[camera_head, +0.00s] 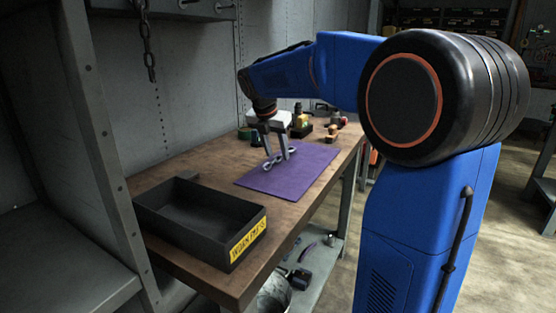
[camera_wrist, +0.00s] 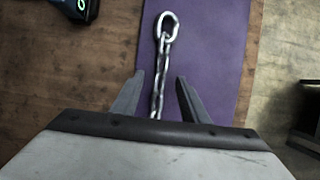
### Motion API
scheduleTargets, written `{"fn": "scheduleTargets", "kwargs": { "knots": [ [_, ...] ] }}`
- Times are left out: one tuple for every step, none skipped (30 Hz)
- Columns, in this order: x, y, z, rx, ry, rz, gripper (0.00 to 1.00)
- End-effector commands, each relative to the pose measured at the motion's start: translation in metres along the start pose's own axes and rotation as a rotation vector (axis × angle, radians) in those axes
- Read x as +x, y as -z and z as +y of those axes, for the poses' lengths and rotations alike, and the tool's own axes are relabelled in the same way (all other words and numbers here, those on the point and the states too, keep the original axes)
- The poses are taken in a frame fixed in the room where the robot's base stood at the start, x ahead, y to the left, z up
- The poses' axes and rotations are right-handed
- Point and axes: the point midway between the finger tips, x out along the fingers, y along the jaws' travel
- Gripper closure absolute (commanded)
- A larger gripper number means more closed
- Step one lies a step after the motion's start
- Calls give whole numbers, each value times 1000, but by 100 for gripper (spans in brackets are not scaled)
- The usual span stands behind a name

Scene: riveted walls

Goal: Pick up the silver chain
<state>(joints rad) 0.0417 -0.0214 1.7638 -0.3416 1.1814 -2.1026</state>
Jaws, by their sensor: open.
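The silver chain (camera_wrist: 163,65) lies stretched out on a purple mat (camera_wrist: 208,45) in the wrist view, with a large end link at the far end. It also shows on the purple mat (camera_head: 295,180) in the head view, where the chain (camera_head: 274,162) is partly covered by my fingers. My gripper (camera_wrist: 157,85) is open, with one finger to each side of the chain; its near end is hidden behind the gripper body. In the head view my gripper (camera_head: 278,157) points down close over the mat. I cannot tell whether the fingertips touch the mat.
A black open tray (camera_head: 165,219) with a yellow label stands at the near end of the wooden workbench (camera_head: 160,170). Several small items, including a yellow-topped one (camera_head: 300,121), stand behind the mat. Another chain (camera_head: 149,50) hangs by the wall at the upper left.

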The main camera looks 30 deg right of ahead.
Motion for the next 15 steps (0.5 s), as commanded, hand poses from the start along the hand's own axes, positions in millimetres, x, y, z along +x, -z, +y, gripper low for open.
{"fn": "scheduleTargets", "kwargs": {
  "knots": [
    [4,0,0,0,1,1,59],
    [6,0,0,0,1,1,59],
    [8,0,0,0,1,1,59],
    [8,0,0,0,0,0,59],
    [9,0,0,0,0,0,59],
    [9,0,0,0,0,0,59],
    [9,0,0,0,0,0,59],
    [9,0,0,0,0,0,59],
    [8,0,0,0,0,0,59],
    [8,0,0,0,0,0,59],
    [8,0,0,0,0,0,64],
    [8,0,0,0,0,0,74],
    [8,0,0,0,0,0,81],
    [8,0,0,0,0,0,88],
    [8,0,0,0,0,0,98]
  ]
}}
